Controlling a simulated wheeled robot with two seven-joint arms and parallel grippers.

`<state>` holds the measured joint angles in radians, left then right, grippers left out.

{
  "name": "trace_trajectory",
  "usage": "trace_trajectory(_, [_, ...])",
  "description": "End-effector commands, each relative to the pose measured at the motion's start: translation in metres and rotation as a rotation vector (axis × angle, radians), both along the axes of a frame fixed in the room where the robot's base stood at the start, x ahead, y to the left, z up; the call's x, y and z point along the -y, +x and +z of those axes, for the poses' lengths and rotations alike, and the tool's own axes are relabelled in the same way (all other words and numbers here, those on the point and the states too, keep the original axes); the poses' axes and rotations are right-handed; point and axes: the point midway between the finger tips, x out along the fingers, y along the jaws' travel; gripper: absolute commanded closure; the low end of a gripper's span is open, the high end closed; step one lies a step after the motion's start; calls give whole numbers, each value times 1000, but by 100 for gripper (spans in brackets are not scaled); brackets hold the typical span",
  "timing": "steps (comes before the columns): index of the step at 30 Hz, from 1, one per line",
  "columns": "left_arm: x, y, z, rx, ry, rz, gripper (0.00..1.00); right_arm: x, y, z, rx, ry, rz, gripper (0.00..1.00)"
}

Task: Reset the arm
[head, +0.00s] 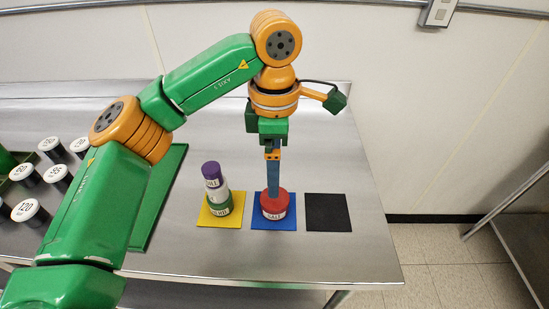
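My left arm comes in from the left and reaches over the steel table. My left gripper (273,190) points straight down, its blue fingers at the top of a red container (274,206) with a white label. I see the fingers edge-on, so I cannot tell whether they are open or shut on it. The red container is on a blue mat (260,226). A stack with a purple piece (211,172), a white piece (216,193) and a green piece (220,207) stands on a yellow mat (207,219). My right gripper is out of view.
A black mat (328,212) lies empty on the right. Several white-lidded, numbered jars (25,210) stand at the left. A green board (160,195) lies behind my arm. The table (330,262) is bare at its front right; a wall (390,110) rises behind.

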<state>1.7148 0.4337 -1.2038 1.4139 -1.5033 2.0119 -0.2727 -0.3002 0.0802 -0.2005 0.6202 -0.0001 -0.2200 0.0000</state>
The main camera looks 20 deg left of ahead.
Motion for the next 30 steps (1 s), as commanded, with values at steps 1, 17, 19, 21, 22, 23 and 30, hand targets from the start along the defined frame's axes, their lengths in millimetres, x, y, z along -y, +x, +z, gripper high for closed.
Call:
trace_trajectory(1, [0, 0, 9, 2, 1, 0, 0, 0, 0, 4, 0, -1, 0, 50])
trace_trajectory(17, [0, 0, 16, -1, 0, -1, 0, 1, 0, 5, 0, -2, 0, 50])
trace_trajectory(19, [0, 0, 27, -1, 0, -1, 0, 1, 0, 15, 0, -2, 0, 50])
trace_trajectory(21, [0, 0, 46, 0, 0, -1, 0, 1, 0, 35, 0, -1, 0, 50])
trace_trajectory(22, [0, 0, 54, 0, 0, -1, 0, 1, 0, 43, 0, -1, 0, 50])
trace_trajectory(23, [0, 0, 62, -1, 0, -1, 0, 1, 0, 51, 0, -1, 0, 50])
trace_trajectory(30, [0, 0, 97, -1, 0, 0, 0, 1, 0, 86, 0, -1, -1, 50])
